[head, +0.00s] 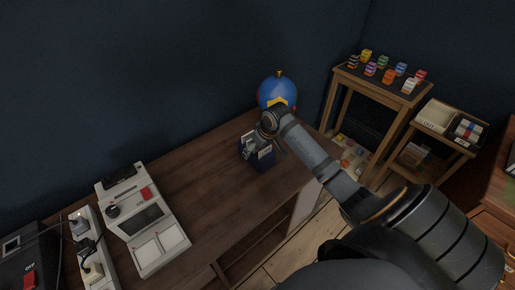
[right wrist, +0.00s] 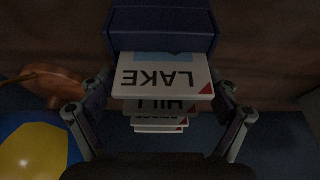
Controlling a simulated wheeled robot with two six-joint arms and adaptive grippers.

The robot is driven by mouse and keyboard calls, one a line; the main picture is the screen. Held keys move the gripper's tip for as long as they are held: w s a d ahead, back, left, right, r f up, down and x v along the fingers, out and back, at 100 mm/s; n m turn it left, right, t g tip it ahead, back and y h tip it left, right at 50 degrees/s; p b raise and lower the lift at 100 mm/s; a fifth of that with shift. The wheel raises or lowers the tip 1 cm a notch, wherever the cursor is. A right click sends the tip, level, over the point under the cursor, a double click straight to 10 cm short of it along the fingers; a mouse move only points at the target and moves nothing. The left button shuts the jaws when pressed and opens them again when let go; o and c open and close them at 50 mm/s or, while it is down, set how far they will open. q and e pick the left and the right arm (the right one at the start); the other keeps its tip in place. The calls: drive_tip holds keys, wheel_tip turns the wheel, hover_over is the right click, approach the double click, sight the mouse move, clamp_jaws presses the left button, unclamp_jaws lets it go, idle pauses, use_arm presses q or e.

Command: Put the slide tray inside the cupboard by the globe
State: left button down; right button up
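The slide tray (head: 262,160) is a dark blue box standing on the wooden table, with white slides in it. In the right wrist view the tray (right wrist: 163,30) shows close up, with slides marked LAKE (right wrist: 163,78) and HILL. My right gripper (head: 262,137) is at the tray's top, its fingers (right wrist: 160,110) on either side of the slides. I cannot tell whether they press on it. The blue globe (head: 272,88) with a yellow patch stands just behind. The cupboard is probably the space under the table (head: 262,240), beside a white panel (head: 306,203); its inside is mostly hidden. My left gripper is out of view.
A white and grey device (head: 146,218) and a power strip (head: 88,255) lie on the table's left. A stand (head: 385,83) with several coloured stacks and a lower shelf with boxes (head: 437,115) are at the right. The table's middle (head: 205,170) is clear.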

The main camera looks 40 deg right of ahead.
drive_tip(key=shift+r, duration=0.1)
drive_tip(key=shift+r, duration=0.3)
drive_tip(key=p+v, duration=0.1)
drive_tip(key=v, duration=0.9)
drive_tip(key=shift+s+d+r+p, duration=0.1)
drive_tip(key=shift+s+r+p, duration=0.15)
drive_tip(key=shift+p, duration=0.15)
drive_tip(key=shift+s+r, duration=0.15)
drive_tip(key=shift+r, duration=0.3)
drive_tip(key=shift+f, duration=0.1)
